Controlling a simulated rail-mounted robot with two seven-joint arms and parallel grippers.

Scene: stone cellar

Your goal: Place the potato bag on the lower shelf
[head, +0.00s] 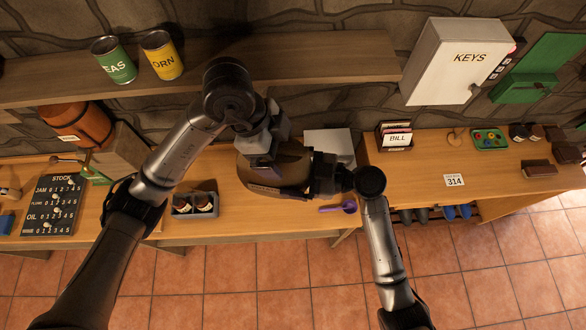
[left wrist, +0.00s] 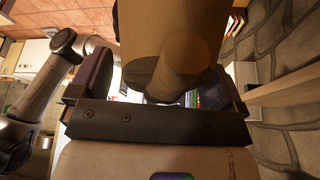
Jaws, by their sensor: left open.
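The brown potato bag (head: 292,168) stands at the worktop between my two grippers, largely covered by them in the head view. In the left wrist view a tan, rounded body (left wrist: 165,25) with a narrower neck, apparently the bag, lies between the fingers. My left gripper (head: 262,152) is over the bag's top, its open fingers (left wrist: 163,90) on either side of the neck. I cannot tell whether they touch it. My right gripper (head: 318,175) is at the bag's right side; its fingers are too dark to read. A long wooden shelf (head: 300,65) runs along the wall above.
Two cans, green (head: 113,60) and yellow (head: 161,54), stand on the shelf's left part; its right part looks clear. A white key box (head: 445,62) hangs right of it. On the worktop are a bottle tray (head: 195,213), a purple scoop (head: 340,207) and a bill holder (head: 394,137).

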